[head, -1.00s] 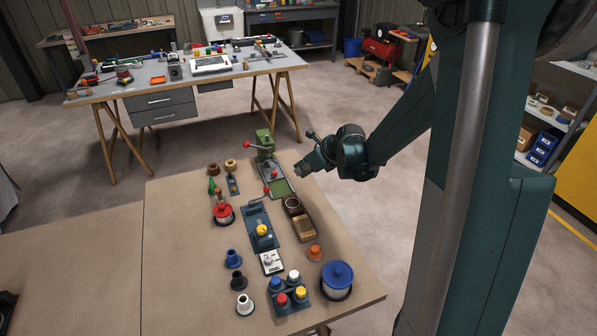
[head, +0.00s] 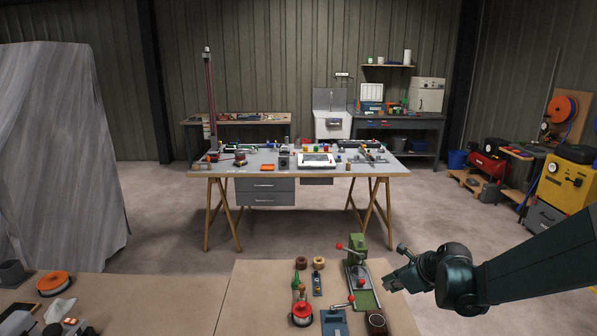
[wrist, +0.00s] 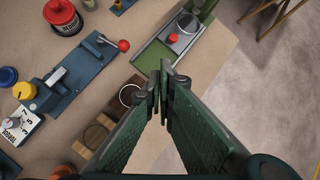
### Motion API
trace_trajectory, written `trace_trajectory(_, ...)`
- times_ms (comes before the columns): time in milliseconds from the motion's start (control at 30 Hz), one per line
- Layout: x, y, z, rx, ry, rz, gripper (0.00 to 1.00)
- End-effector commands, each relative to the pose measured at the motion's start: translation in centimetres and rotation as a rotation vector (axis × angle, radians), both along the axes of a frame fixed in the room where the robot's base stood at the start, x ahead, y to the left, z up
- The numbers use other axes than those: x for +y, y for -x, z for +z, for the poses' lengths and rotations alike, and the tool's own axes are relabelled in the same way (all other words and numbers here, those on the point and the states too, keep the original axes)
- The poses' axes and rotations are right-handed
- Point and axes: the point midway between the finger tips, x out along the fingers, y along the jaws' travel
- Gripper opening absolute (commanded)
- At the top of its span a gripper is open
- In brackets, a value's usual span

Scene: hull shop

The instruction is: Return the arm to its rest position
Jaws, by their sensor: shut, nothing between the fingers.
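My gripper (head: 388,286) is at the right edge of the near workbench in the head view, just right of a green press-like device. My dark green arm reaches in from the right. In the wrist view the two fingers of my gripper (wrist: 163,84) meet at their tips, with nothing between them. They hang above the bench's edge, apart from the objects below.
The wrist view shows a blue lever device (wrist: 75,75). Open floor lies right of the bench (wrist: 265,75). A grey-topped table (head: 250,166) stands beyond.

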Motion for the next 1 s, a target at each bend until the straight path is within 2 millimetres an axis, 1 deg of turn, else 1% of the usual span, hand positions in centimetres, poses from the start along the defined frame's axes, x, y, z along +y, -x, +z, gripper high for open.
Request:
trace_trajectory(100,1.0,1.5,1.5,-0.023,0.079,0.087,0.00)
trace_trajectory(400,2.9,5.4,4.8,-0.084,0.284,0.319,0.00)
trace_trajectory(700,4.6,9.5,7.6,-0.138,0.487,0.554,0.00)
trace_trajectory(1000,6.1,13.9,9.7,-0.187,0.686,0.796,0.00)
